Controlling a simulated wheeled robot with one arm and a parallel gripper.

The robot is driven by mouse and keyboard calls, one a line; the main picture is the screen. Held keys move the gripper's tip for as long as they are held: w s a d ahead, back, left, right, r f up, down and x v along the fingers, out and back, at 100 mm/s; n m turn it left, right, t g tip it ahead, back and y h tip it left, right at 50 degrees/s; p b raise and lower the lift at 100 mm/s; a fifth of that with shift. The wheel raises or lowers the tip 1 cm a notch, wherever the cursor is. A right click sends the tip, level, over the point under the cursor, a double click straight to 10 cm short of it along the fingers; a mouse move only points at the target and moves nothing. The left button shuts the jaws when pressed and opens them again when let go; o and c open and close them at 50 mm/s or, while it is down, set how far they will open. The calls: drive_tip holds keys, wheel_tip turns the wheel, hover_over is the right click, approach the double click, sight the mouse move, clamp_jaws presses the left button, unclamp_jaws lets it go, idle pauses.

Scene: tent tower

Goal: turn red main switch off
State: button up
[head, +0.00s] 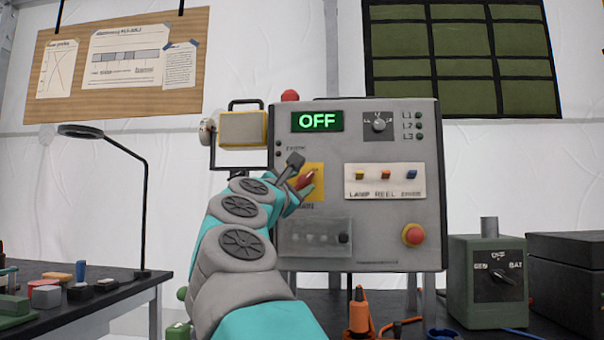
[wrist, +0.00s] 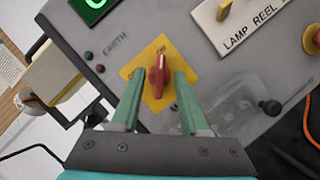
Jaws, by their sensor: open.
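The red main switch (head: 305,180) is a rotary handle on a yellow plate (head: 317,193), on the left part of the grey control panel (head: 375,226). In the wrist view the red switch (wrist: 159,76) sits between the two green fingers of my gripper (wrist: 156,80), which is open with a gap on each side. The handle looks roughly in line with the fingers there. A lit green display (head: 317,121) at the panel's top reads OFF. In the head view my arm and gripper (head: 296,186) hide part of the plate and its lettering.
The panel also bears a selector dial (head: 379,123), a white strip of small switches (head: 384,181) and a red emergency button (head: 413,234). A green box (head: 489,280) stands right of the panel. A desk lamp (head: 110,134) stands at left.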

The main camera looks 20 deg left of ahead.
drive_tip(key=shift+w+r, duration=0.2)
drive_tip(key=shift+w, duration=0.35)
drive_tip(key=shift+c, duration=0.3)
clamp_jaws()
